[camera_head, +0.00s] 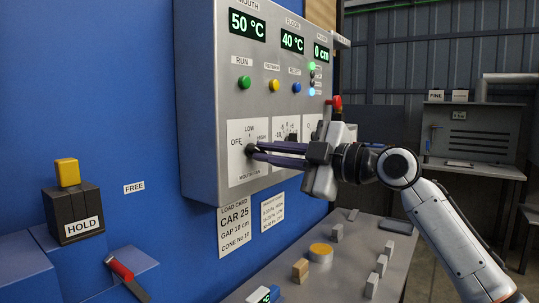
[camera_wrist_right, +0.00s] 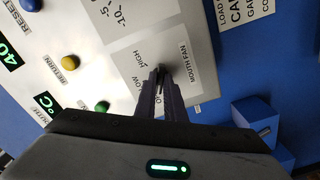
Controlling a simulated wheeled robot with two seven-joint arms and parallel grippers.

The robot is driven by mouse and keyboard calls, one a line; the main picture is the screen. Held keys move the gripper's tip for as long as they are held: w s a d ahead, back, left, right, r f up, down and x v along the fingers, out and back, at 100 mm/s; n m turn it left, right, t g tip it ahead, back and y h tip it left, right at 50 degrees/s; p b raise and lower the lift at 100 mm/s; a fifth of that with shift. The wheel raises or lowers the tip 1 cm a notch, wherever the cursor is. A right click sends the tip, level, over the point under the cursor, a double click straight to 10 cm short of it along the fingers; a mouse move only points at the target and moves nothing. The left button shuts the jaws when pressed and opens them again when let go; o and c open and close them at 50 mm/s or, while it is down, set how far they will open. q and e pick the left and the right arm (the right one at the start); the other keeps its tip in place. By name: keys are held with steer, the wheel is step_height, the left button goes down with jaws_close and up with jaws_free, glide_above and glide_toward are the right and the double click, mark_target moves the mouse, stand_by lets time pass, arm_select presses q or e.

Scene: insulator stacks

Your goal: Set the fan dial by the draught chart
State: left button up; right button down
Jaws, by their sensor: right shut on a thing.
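The mouth fan dial (camera_head: 250,149) is a small dark knob on a white plate marked OFF, LOW and HIGH, low on the grey control panel. My right gripper (camera_head: 254,150) is shut on this dial, reaching it from the right. In the right wrist view, the fingers (camera_wrist_right: 160,80) meet at the dial and hide most of it, so I cannot tell its setting. A small paper with several printed lines (camera_head: 272,212) hangs below the panel; it may be the draught chart, but its print is too small to read surely. My left gripper is out of view.
Panel displays read 50 °C (camera_head: 247,25), 40 °C (camera_head: 292,42) and 0 cm (camera_head: 321,52). A load card (camera_head: 235,230) says CAR 25. A HOLD box (camera_head: 72,213) and a red-handled lever (camera_head: 120,268) stand left.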

stand_by(0.4)
steer(key=c, duration=1.8)
jaws_free()
steer(key=shift+c, duration=0.2)
steer(key=shift+d, duration=0.1)
steer(key=b+v, duration=0.1)
steer(key=v, duration=0.9)
steer(key=shift+s, duration=0.1)
